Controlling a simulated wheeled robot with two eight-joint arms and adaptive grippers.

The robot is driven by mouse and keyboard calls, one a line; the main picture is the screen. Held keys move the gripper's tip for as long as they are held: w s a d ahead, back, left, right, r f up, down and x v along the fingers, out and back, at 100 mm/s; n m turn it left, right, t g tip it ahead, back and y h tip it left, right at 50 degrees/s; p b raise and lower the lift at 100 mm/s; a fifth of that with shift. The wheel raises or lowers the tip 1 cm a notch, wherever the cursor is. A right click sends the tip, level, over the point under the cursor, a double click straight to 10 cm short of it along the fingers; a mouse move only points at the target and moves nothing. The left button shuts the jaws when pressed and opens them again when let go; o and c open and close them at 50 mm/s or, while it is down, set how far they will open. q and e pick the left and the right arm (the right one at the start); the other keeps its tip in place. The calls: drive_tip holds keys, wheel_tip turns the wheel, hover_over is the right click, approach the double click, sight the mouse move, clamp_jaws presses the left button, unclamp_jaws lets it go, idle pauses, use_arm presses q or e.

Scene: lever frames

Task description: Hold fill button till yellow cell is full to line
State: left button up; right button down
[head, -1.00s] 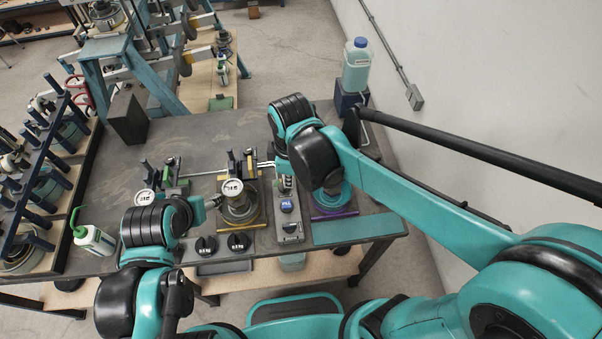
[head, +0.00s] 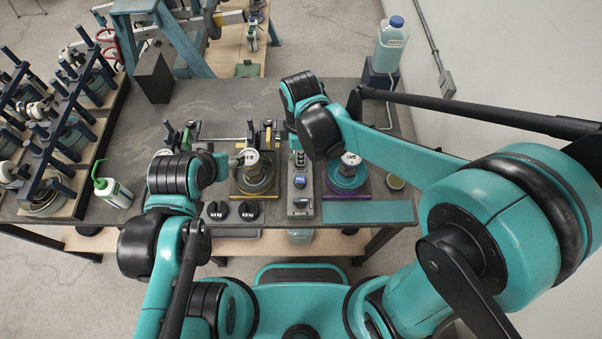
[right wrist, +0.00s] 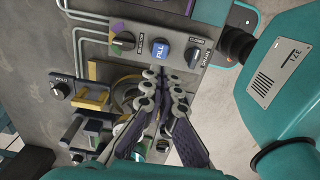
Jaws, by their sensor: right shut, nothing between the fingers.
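The yellow cell (head: 252,187) stands on the bench with a round white-faced gauge (head: 248,157) on it. Its level and line cannot be made out. The blue fill button (head: 300,182) is on a grey panel right of the yellow cell; it reads FILL in the right wrist view (right wrist: 161,49). My right gripper (right wrist: 164,78) is shut and empty, with its fingertips close to the button's edge. The button's face is uncovered, and I cannot tell whether the tips touch it. My left arm reaches in left of the yellow cell; its fingers cannot be made out.
The purple cell (head: 346,182) stands right of the panel. A coloured selector dial (right wrist: 124,43) and a drain knob (right wrist: 194,54) flank the button. A green-topped bottle (head: 113,190) stands left. The bench's back middle is clear.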

sight(301, 178)
wheel_tip(301, 178, down, 10)
drive_tip(key=shift+r+b, duration=0.15)
drive_tip(key=shift+b, duration=0.9)
